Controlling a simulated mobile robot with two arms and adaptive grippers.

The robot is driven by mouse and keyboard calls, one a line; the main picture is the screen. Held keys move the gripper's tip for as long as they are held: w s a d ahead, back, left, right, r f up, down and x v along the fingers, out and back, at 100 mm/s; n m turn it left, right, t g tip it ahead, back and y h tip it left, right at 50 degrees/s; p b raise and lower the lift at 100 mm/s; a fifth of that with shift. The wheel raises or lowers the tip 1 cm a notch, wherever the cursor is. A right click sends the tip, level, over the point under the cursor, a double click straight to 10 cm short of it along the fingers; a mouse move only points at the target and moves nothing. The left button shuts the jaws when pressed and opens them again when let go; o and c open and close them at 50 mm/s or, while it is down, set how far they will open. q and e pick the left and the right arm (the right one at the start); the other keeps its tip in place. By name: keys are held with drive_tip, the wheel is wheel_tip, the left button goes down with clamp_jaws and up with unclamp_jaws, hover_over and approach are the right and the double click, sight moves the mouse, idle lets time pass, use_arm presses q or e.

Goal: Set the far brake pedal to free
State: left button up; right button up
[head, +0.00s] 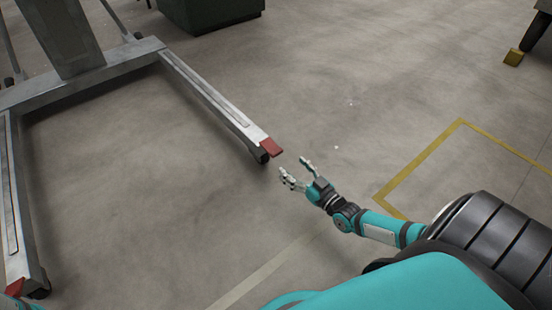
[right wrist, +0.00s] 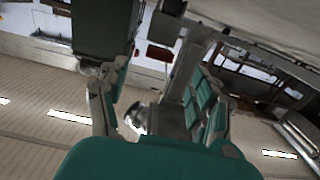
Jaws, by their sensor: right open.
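A red brake pedal (head: 271,146) sits at the tip of the upper leg of a grey wheeled frame in the head view, above a dark caster (head: 260,156). A second red pedal (head: 14,287) is at the end of the other leg, at the lower left. My right gripper (head: 296,168) is open and empty, a little below and right of the upper pedal, apart from it. I cannot tell the pedal's setting.
The grey frame (head: 203,90) has two long legs and an upright at the upper left. A dark green cabinet (head: 207,10) stands at the top. Yellow floor tape (head: 432,152) marks an area at the right. The concrete floor around the gripper is clear.

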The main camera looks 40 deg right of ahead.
sight(278, 155)
drive_tip(key=w+b, duration=0.1)
drive_tip(key=w, duration=0.1)
drive_tip(key=w+b, duration=0.2)
drive_tip(key=w, duration=0.1)
drive_tip(key=w+b, duration=0.1)
drive_tip(key=w, duration=0.2)
drive_tip(key=shift+a+f, duration=0.15)
drive_tip(key=shift+a, duration=0.15)
drive_tip(key=shift+w+b, duration=0.4)
drive_tip(key=shift+w, duration=0.25)
clamp_jaws()
